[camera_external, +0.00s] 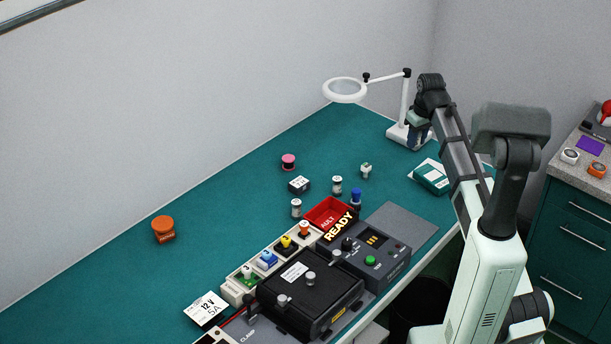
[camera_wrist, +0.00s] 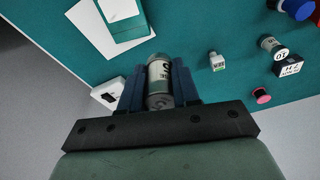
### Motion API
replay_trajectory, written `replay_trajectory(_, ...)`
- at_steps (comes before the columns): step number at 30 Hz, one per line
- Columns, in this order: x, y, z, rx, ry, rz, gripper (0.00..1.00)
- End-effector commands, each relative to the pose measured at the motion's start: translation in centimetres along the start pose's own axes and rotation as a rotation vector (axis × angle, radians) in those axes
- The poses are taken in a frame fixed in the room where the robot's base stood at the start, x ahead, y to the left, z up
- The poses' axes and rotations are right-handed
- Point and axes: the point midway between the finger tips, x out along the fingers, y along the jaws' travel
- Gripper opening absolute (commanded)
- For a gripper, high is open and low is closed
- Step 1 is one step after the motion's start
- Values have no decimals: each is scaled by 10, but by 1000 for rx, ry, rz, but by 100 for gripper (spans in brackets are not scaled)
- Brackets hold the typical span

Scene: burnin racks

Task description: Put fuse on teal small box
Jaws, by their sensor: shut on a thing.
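My gripper (camera_wrist: 159,86) is shut on the fuse (camera_wrist: 159,72), a grey cylinder with dark lettering, seen between the dark blue fingers in the wrist view. In the external view my gripper (camera_external: 418,133) is at the far right corner of the table, by the lamp base; I cannot make out the fuse there. The teal small box (camera_external: 434,174) lies on a white card near the table's right edge, nearer the camera than my gripper. In the wrist view the teal box (camera_wrist: 124,28) is at the top left, apart from the fuse, its top edge cut off.
The magnifier lamp (camera_external: 345,90) stands close to my gripper; its white base (camera_wrist: 108,94) is left of the fingers. A small white piece (camera_external: 366,170), a labelled cylinder (camera_external: 337,185) and a red tray (camera_external: 328,213) stand left of the teal box. The table's left part is mostly clear.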

Motion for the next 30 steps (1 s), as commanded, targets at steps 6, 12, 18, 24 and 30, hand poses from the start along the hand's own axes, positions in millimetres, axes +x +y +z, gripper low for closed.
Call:
replay_trajectory(6, -6, 38, 32, 81, 0, 12, 0)
replay_trajectory(12, -7, 52, 44, 111, -1, 16, 0)
replay_trajectory(18, 9, 53, 48, 115, -3, 16, 0)
replay_trajectory(24, 39, 53, 53, 114, -3, 16, 0)
replay_trajectory(30, 55, 54, 54, 114, -1, 17, 0)
